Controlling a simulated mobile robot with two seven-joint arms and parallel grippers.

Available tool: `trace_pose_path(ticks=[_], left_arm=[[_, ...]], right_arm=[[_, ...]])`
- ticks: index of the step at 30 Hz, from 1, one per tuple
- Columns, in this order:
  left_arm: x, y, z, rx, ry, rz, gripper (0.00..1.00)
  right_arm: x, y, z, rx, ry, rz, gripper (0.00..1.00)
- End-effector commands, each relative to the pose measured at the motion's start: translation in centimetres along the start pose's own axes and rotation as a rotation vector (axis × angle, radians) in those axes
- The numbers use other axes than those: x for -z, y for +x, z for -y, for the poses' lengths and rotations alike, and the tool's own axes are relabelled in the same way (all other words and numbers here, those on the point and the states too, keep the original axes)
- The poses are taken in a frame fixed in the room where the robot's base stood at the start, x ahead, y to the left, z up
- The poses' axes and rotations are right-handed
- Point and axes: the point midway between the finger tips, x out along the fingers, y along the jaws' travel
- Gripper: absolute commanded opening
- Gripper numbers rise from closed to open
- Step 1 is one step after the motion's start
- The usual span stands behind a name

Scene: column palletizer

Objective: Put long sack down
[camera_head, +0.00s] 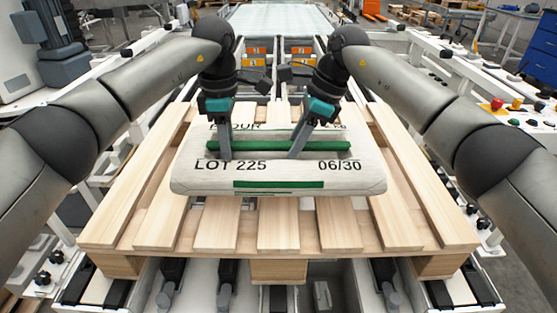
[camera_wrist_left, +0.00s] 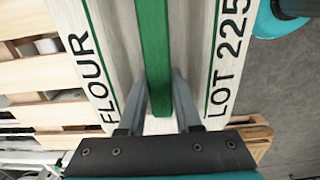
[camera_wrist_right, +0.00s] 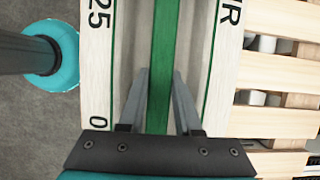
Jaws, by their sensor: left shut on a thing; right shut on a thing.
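The long sack (camera_head: 278,179) is pale, with green bands and the printing "LOT 225" and "06/30". It lies level and crosswise over the wooden pallet (camera_head: 278,232) in the head view. I cannot tell whether its underside touches the slats. My left gripper (camera_head: 225,154) is shut on the sack's green middle ridge, left of centre. My right gripper (camera_head: 297,152) is shut on the same ridge, right of centre. The sack also fills the middle of the left wrist view (camera_wrist_left: 116,60) and the right wrist view (camera_wrist_right: 130,50). The fingers straddle the green ridge in both.
Bare slats show around the sack on the pallet. The pallet rests on a conveyor frame, with white rails on both sides. A control panel with coloured buttons (camera_head: 515,105) stands at the right. Orange number signs (camera_head: 256,51) and a roller conveyor (camera_head: 280,18) lie behind.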

Motion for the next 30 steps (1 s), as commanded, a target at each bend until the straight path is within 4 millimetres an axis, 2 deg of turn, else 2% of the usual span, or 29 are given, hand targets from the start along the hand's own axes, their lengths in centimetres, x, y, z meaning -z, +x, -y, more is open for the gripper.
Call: trace_pose_path(ticks=[4, 20, 30], left_arm=[[0.1, 0.7, -0.1, -0.003, -0.003, -0.001, 0.0], [0.1, 0.8, -0.1, -0.003, -0.003, -0.001, 0.0], [0.1, 1.5, -0.1, -0.003, -0.003, -0.001, 0.0]], right_arm=[[0.2, 0.4, 0.1, 0.007, -0.003, 0.005, 0.0], [0.2, 0.5, 0.1, 0.007, -0.003, 0.005, 0.0], [0.5, 1.1, 0.1, 0.007, -0.003, 0.005, 0.0]])
